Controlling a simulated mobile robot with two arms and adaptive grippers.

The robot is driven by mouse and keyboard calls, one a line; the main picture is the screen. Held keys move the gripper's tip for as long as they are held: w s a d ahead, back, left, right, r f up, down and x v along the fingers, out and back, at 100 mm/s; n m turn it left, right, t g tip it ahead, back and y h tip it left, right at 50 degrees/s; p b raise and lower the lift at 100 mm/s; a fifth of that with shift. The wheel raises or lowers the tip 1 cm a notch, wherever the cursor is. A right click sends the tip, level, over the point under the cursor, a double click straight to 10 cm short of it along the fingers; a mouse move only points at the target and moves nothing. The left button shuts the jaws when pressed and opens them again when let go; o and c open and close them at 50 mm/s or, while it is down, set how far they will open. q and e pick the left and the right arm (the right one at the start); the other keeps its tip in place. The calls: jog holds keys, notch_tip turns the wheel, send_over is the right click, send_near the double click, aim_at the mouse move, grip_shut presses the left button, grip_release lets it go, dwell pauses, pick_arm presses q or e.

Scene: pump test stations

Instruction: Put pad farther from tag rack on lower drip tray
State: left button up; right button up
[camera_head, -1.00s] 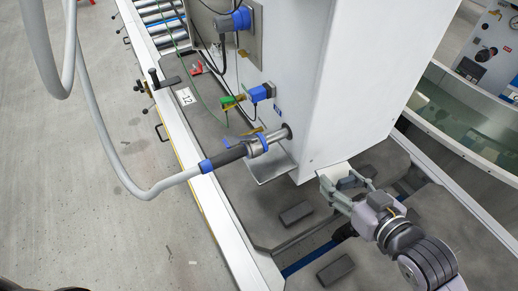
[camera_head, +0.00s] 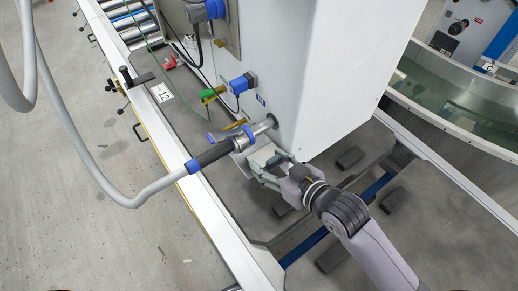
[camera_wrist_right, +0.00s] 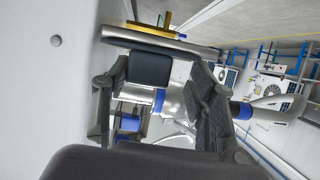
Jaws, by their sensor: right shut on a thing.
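My right gripper (camera_head: 264,167) is shut on a pad (camera_head: 263,155), which looks pale in the head view. It holds the pad beside the white machine housing, just right of the lower valve. In the right wrist view a dark block (camera_wrist_right: 150,68) shows between the two fingers (camera_wrist_right: 152,105). The metal lower drip tray (camera_head: 240,163) shows only partly under the valve, behind the pad and gripper. I cannot tell whether the pad touches the tray. I cannot make out the tag rack. My left gripper is not in view.
The tall white housing (camera_head: 320,70) stands right beside the gripper. A valve with a blue-banded hose (camera_head: 213,154) sticks out at the left. Several dark blocks, one here (camera_head: 350,157), lie on the grey deck. A round tank (camera_head: 440,95) stands at the right.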

aim_at(259, 157)
jog(key=w+a, duration=0.1)
jog(key=w, duration=0.1)
jog(key=w+a, duration=0.2)
jog(key=shift+s+f, duration=0.1)
jog(key=shift+f, duration=0.1)
jog(key=shift+d+f, duration=0.1)
jog(key=shift+f, duration=0.1)
jog(key=o, duration=1.1)
jog(key=shift+f, duration=0.1)
jog(key=shift+s+r, duration=0.1)
jog(key=shift+r, duration=0.2)
jog(key=v, duration=1.2)
